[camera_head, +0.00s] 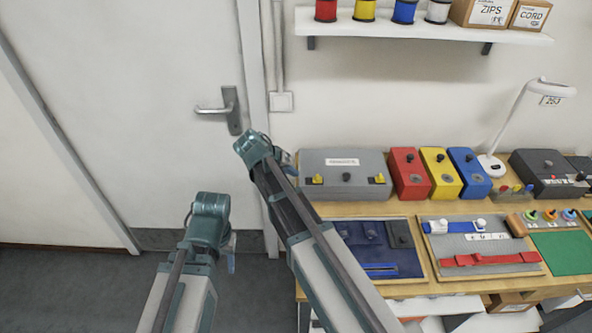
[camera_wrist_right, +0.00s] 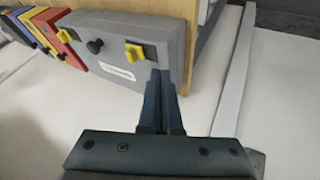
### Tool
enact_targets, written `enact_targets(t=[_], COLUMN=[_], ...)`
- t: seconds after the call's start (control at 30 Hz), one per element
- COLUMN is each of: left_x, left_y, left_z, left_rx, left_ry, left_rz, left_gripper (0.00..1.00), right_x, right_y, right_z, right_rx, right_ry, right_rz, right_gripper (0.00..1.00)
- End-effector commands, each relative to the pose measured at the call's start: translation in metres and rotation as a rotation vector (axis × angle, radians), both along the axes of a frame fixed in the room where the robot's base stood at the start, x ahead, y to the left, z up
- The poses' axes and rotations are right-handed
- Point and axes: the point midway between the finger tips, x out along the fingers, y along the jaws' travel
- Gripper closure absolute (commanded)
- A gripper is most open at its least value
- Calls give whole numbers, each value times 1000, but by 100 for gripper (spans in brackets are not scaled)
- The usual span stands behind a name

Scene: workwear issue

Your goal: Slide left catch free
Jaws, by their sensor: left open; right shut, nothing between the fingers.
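A grey case (camera_head: 342,188) with a white label stands on the bench in the head view. It has a left yellow catch (camera_head: 318,179), a right yellow catch (camera_head: 380,178) and a black knob between them. In the right wrist view the case appears turned round, with the left catch (camera_wrist_right: 140,52) close to my right gripper (camera_wrist_right: 161,75). That gripper is shut and empty, its tips beside the catch at the case's edge; I cannot tell whether they touch. In the head view my right arm mostly hides it. My left gripper (camera_head: 231,260) is open, hanging low, away from the bench.
Red (camera_head: 410,174), yellow (camera_head: 440,172) and blue (camera_head: 469,172) boxes stand right of the case. Trays with a navy panel (camera_head: 376,252) and a red strap (camera_head: 490,259) lie in front. A shelf (camera_head: 420,25) hangs above. A door (camera_head: 130,100) is at left.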

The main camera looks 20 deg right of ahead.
Motion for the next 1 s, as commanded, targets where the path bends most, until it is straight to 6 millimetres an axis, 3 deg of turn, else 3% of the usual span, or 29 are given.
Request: enact_targets(t=[0.03,0.2,0.4,1.0], left_x=[0,0,0,0], left_y=[0,0,0,0], left_z=[11,32,48,51], left_rx=[0,0,0,0], left_ry=[0,0,0,0], left_rz=[0,0,-1,-1], left_gripper=[50,50,50,50], right_x=[-2,-8,-13,-15], right_y=[4,18,31,36], right_z=[11,32,47,51], right_rx=[0,0,0,0], right_ry=[1,1,1,0], right_rz=[2,1,1,0], right_gripper=[100,100,100,100])
